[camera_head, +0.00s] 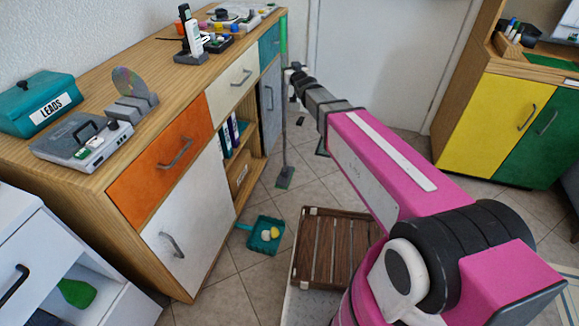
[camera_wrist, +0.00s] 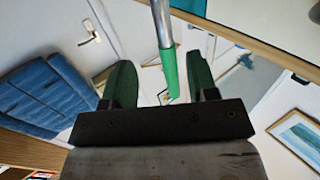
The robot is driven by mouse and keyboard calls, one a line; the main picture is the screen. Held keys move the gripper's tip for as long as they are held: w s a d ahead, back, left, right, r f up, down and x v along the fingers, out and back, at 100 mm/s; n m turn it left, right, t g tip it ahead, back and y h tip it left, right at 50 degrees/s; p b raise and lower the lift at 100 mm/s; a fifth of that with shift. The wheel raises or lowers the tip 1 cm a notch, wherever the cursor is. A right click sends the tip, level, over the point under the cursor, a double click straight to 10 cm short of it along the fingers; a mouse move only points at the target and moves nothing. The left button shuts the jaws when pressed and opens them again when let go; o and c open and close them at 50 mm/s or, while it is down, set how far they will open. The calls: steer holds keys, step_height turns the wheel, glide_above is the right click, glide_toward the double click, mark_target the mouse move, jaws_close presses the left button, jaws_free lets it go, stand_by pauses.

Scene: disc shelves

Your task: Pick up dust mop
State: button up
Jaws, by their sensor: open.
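The dust mop (camera_head: 285,150) stands upright by the far end of the long cabinet, its flat grey head on the floor and its green grip at the top. My gripper (camera_head: 293,75) is at its pole, below the green grip. In the wrist view, the silver pole with its green end (camera_wrist: 170,75) shows between the two dark green fingers of my gripper (camera_wrist: 160,80). The fingers are apart, with visible gaps on both sides of the grip. I cannot tell how deep the pole sits between them.
The long wooden cabinet (camera_head: 170,95) runs close along the left. A teal dustpan (camera_head: 266,233) and a slatted wooden crate (camera_head: 333,250) are on the floor. A yellow and green cabinet (camera_head: 500,115) stands at the right. Tiled floor is open near the door.

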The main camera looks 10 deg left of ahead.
mark_target(284, 59)
steer(key=shift+x, duration=4.9)
steer(key=shift+s+a, duration=0.15)
jaws_close()
